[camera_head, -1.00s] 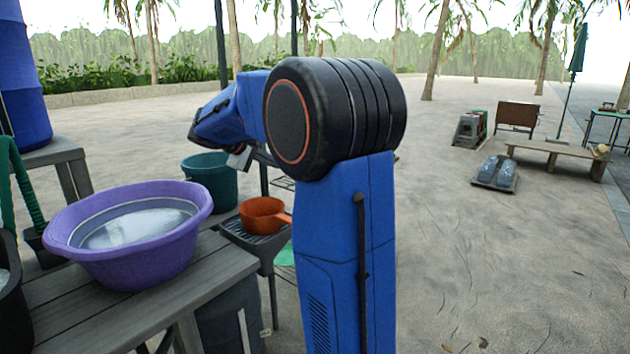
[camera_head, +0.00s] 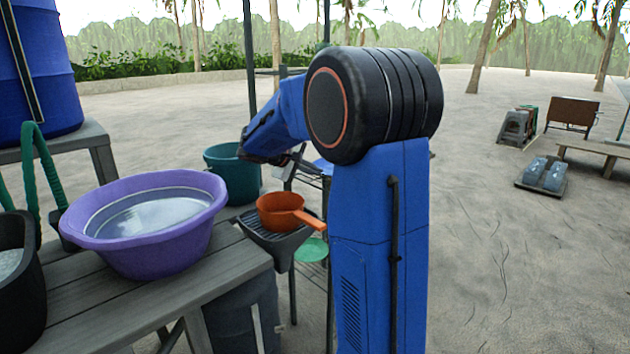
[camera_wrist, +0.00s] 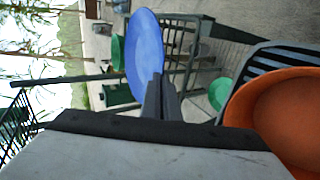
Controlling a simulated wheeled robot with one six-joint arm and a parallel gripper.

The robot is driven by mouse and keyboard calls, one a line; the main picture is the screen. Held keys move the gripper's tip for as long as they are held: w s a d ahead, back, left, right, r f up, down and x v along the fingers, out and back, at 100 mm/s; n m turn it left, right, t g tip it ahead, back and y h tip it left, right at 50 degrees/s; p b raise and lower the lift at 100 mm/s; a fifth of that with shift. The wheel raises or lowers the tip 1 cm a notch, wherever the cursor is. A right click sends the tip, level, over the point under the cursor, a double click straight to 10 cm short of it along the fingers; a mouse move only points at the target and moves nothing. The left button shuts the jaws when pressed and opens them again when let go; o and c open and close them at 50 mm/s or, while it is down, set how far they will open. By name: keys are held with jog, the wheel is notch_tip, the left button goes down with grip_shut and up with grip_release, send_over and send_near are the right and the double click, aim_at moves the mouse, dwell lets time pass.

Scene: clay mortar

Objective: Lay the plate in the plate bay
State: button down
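The blue plate (camera_wrist: 146,50) is upright on edge in the wrist view, its lower rim between the dark fingers of my gripper (camera_wrist: 161,98), which look shut on it. In the head view a small part of the plate (camera_head: 323,166) shows beside my gripper (camera_head: 291,165); my arm hides the rest. A dark wire rack (camera_wrist: 190,40) stands beyond the plate in the wrist view. I cannot tell which part of it is the plate bay. The plate is held in the air, apart from the rack as far as I can see.
An orange saucepan (camera_head: 279,208) sits on a ribbed dark drainer (camera_head: 277,240) below my gripper. A green disc (camera_head: 312,250) lies lower. A teal bucket (camera_head: 232,172) stands behind. A purple basin (camera_head: 140,237) of water is on the grey wooden table (camera_head: 190,292). Open sand lies right.

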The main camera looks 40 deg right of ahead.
jog(key=shift+f, duration=1.6)
jog(key=shift+f, duration=0.1)
jog(key=c, duration=2.3)
grip_release()
jog(key=v, duration=1.2)
jog(key=s+a+f+t+y, duration=0.1)
jog(key=s+a+f+y, duration=0.3)
jog(key=s+a, duration=0.3)
jog(key=s+a+f+t+y, duration=0.1)
jog(key=s+a+f+y, duration=0.3)
jog(key=s, duration=1.1)
jog(key=s+a+f+m+t+y, duration=0.1)
jog(key=s+a+f+y, duration=0.2)
jog(key=s+a, duration=0.7)
jog(key=shift+s+a+f+t+y, duration=0.2)
jog(key=shift+s+f, duration=0.1)
jog(key=shift+f, duration=0.25)
jog(key=shift+s+a+f+t+y, duration=0.2)
jog(key=shift+s+f, duration=0.1)
jog(key=shift+f, duration=0.2)
